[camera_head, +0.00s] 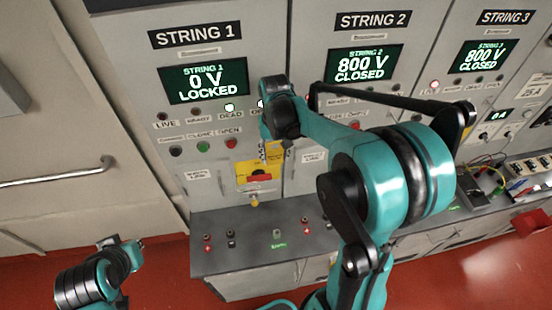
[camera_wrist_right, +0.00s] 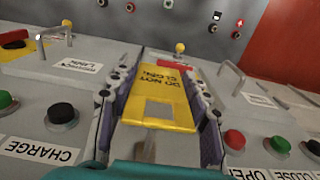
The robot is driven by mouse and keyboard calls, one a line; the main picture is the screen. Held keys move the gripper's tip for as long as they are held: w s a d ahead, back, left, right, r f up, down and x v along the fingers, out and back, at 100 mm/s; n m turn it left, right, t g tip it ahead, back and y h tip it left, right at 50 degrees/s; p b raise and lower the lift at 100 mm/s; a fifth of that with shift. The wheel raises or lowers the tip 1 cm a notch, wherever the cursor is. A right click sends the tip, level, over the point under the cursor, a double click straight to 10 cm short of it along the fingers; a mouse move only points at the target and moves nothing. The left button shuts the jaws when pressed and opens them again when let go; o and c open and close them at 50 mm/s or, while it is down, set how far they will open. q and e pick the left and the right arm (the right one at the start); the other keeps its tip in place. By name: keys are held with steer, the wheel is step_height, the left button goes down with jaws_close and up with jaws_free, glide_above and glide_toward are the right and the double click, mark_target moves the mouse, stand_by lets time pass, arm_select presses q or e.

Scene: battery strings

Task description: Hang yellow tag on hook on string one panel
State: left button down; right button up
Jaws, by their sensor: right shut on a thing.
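The yellow tag (camera_wrist_right: 158,100) fills the middle of the right wrist view, its "DO NOT CLOSE" lettering upside down. My right gripper (camera_wrist_right: 158,82) is shut on it, with dark fingers along both sides. In the head view the tag (camera_head: 273,152) shows partly below my right wrist, in front of the string one panel (camera_head: 175,125). That panel's display (camera_head: 203,82) reads "0 V LOCKED". I cannot make out the hook clearly or tell whether the tag touches it. My left gripper (camera_head: 128,247) is at the lower left, away from the panel; its jaws are unclear.
A yellow plate with a red handle (camera_head: 258,177) and a yellow knob (camera_head: 254,202) sit just below the tag. Push buttons (camera_head: 203,149) lie to its left. A grey ledge (camera_head: 255,248) juts out below. Metal pull handles (camera_wrist_right: 228,78) stand out in the wrist view.

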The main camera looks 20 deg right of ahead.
arm_select(q)
steer(key=shift+s+a+f+b, duration=0.1)
steer(key=shift+s+f+b, duration=0.25)
steer(key=shift+f+b, duration=0.1)
arm_select(e)
steer(key=shift+w+d+f, duration=0.15)
steer(key=shift+w+d, duration=0.1)
steer(key=shift+w, duration=0.7)
steer(key=shift+w+d+f, duration=0.1)
steer(key=shift+w+d, duration=0.15)
steer(key=shift+w, duration=0.65)
arm_select(q)
steer(key=shift+r, duration=0.1)
arm_select(e)
steer(key=o, duration=1)
steer(key=shift+r, duration=0.1)
